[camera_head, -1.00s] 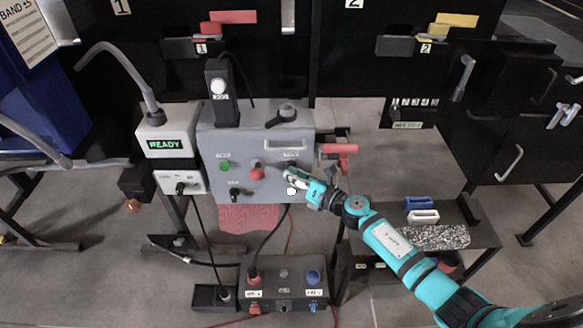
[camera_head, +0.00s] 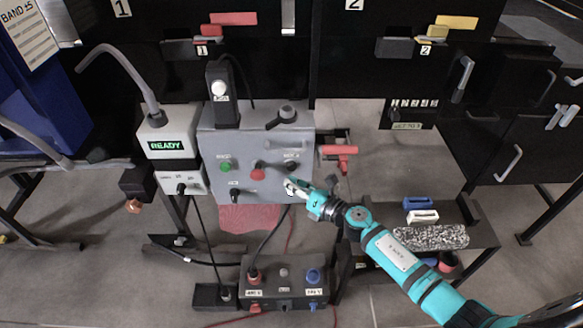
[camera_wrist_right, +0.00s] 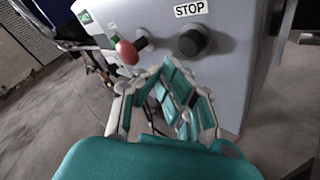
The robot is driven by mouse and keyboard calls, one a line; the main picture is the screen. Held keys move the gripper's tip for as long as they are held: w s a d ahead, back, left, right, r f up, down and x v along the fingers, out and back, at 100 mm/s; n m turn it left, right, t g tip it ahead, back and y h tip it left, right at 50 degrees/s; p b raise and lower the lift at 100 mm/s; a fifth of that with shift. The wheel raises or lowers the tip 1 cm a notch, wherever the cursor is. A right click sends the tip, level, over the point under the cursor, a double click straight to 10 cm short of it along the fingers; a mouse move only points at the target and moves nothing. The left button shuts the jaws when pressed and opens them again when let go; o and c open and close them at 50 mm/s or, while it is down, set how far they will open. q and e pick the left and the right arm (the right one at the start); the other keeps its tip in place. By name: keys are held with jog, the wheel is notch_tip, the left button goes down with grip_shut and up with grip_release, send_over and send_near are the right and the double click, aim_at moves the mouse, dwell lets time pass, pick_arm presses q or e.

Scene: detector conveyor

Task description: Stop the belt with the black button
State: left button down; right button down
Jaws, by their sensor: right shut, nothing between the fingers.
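The black button (camera_head: 292,167) is on the front of the grey control box (camera_head: 262,143), right of the red knob (camera_head: 257,173). In the right wrist view the black button (camera_wrist_right: 193,42) sits under a STOP label, near the top. My right gripper (camera_head: 288,186) is shut and empty, just below the black button and apart from it in the head view. In the right wrist view its fingertips (camera_wrist_right: 172,70) are closed together below and left of the button. My left gripper is not in view.
A green button (camera_head: 225,167) is at the left of the box face. A READY display (camera_head: 166,145) stands to the left. A red handle (camera_head: 340,149) sticks out at the box's right. A lower control box (camera_head: 285,290) stands below on the floor.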

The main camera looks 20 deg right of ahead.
jog(key=s, duration=0.2)
jog(key=s+a, duration=0.1)
jog(key=shift+s+p, duration=0.35)
jog(key=shift+s, duration=0.05)
dwell(0.5)
jog(key=s+d+f+m+g+h, duration=0.25)
jog(key=s+f+m, duration=0.35)
jog(key=f, duration=0.4)
jog(key=s+d+f+m+g+h, duration=0.1)
jog(key=s+d+f+m+h, duration=0.15)
jog(key=s+f+m, duration=0.6)
jog(key=s+d+f+m+g+h, duration=0.25)
jog(key=d+f+m, duration=0.2)
jog(key=f, duration=0.75)
jog(key=s+a+f+m+g, duration=0.1)
jog(key=s+f+m, duration=0.3)
jog(key=s, duration=0.6)
jog(key=s+a+f+m+g, duration=0.1)
jog(key=s+f+m+g, duration=0.3)
jog(key=s, duration=0.7)
jog(key=s+f+m+g, duration=0.2)
jog(key=s+f+m, duration=0.3)
jog(key=s, duration=0.6)
jog(key=shift+a, duration=0.4)
jog(key=shift+f+h, duration=0.1)
jog(key=shift+h, duration=0.15)
